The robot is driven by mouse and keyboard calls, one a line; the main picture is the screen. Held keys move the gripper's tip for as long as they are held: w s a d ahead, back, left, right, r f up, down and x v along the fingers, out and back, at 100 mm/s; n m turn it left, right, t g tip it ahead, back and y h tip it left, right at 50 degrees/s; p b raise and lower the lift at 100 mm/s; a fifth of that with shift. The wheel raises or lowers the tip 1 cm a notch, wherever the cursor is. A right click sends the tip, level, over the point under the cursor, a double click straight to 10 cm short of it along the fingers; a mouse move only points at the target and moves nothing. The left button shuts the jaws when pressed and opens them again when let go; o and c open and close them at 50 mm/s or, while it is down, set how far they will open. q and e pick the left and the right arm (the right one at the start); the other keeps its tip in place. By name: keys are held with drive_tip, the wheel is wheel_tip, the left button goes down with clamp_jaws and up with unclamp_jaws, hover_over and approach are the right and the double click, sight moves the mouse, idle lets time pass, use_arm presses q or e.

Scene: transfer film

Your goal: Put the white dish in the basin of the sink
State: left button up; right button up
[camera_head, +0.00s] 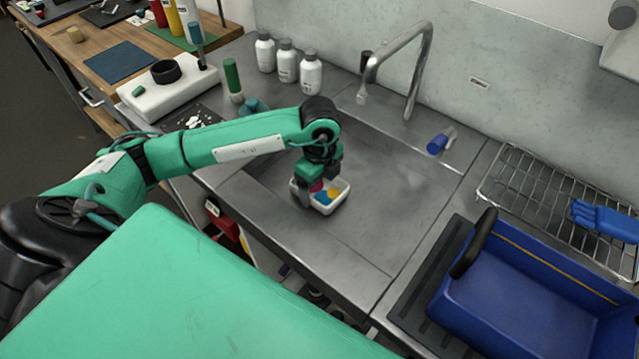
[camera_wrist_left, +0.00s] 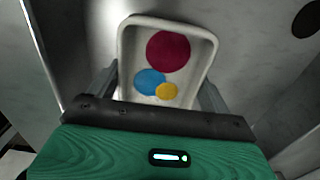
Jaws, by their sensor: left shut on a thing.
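The white dish (camera_head: 339,201) is a small rectangular tray with red, blue and yellow round patches inside. My left gripper (camera_head: 318,186) is shut on it and holds it at the sink basin (camera_head: 378,222), toward its left front side. In the left wrist view the dish (camera_wrist_left: 127,60) lies between the two fingers of the gripper (camera_wrist_left: 158,88), with its far rim fully in view. Its near edge is hidden by the gripper body. I cannot tell whether the dish touches the basin floor. My right gripper is not in view.
The faucet (camera_head: 408,75) arches over the back of the basin. Several white bottles (camera_head: 286,62) stand behind it at the left. A blue crate (camera_head: 530,300) and a wire rack (camera_head: 540,185) are at the right. The basin's right part is clear.

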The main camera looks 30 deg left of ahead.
sight(319, 191)
use_arm(q)
drive_tip(key=shift+f, duration=0.65)
drive_tip(key=o, duration=0.8)
drive_tip(key=shift+r, duration=0.1)
drive_tip(key=shift+o, duration=0.6)
drive_tip(key=shift+r, duration=0.55)
wheel_tip(319, 191, up, 11)
drive_tip(key=b, duration=0.1)
drive_tip(key=shift+r, duration=0.15)
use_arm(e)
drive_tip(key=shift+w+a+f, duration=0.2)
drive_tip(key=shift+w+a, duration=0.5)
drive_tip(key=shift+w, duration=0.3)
